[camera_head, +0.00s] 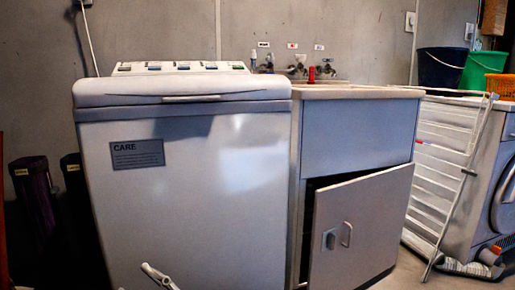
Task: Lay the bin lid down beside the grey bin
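I cannot make out a grey bin or a bin lid in this view. Neither of my grippers can be made out in it. A small pale jointed piece (158,277) pokes up at the bottom edge, in front of the washing machine. Most of it is cut off, and I cannot tell what it is.
A top-loading washing machine (200,190) fills the middle left. Right of it, a sink cabinet (358,135) has its door (375,225) ajar. A folded drying rack (440,170) leans before a front-loading machine (480,205). Dark cylindrical containers (38,195) stand at the left.

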